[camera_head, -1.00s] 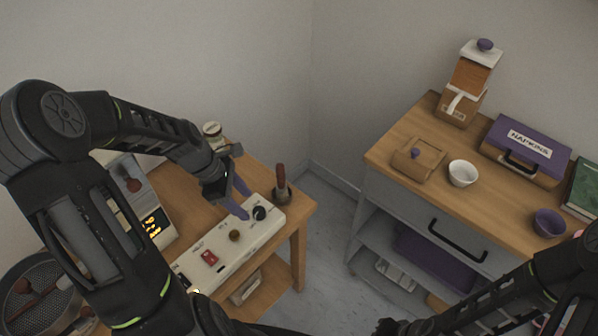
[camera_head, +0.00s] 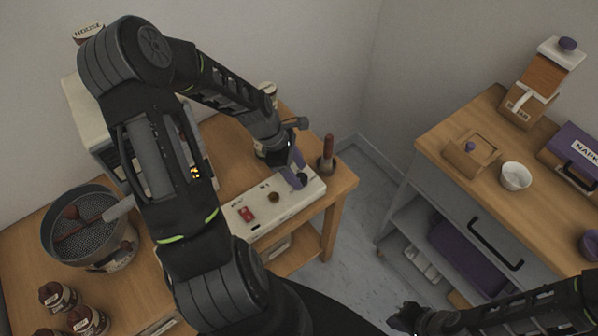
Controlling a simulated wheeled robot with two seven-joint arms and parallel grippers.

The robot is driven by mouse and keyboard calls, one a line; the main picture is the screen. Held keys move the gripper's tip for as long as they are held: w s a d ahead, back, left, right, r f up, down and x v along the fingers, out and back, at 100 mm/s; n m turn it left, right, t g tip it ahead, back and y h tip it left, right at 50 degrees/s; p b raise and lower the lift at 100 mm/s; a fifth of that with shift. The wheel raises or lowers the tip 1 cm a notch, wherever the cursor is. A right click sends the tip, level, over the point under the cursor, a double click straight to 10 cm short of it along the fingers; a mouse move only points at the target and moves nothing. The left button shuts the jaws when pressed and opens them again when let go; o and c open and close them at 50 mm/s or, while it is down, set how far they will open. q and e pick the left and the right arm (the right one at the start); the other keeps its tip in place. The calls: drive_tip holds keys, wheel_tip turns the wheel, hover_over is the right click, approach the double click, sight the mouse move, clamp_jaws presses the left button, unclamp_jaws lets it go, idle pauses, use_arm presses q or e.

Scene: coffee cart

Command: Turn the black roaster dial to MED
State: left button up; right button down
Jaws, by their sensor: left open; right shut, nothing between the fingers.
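The black roaster dial (camera_head: 302,179) is at the right end of the cream control panel (camera_head: 266,209) on the left wooden table. A brass-coloured knob (camera_head: 273,197) and a red switch (camera_head: 246,214) sit to its left on the panel. The dial's marks are too small to read. My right gripper (camera_head: 405,318) is low at the bottom of the view, shut and empty, away from the panel.
A red-handled tool in a dark holder (camera_head: 327,160) stands close behind the dial. A metal sieve pan (camera_head: 88,225) and several jars (camera_head: 58,296) are at the left. The grey cart (camera_head: 440,150) at the right bears a white bowl (camera_head: 515,176) and a wooden box (camera_head: 471,153).

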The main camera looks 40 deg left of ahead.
use_arm(q)
drive_tip(key=shift+w+d+f, duration=0.15)
drive_tip(key=shift+d+f, duration=0.1)
drive_tip(key=shift+f, duration=0.35)
clamp_jaws()
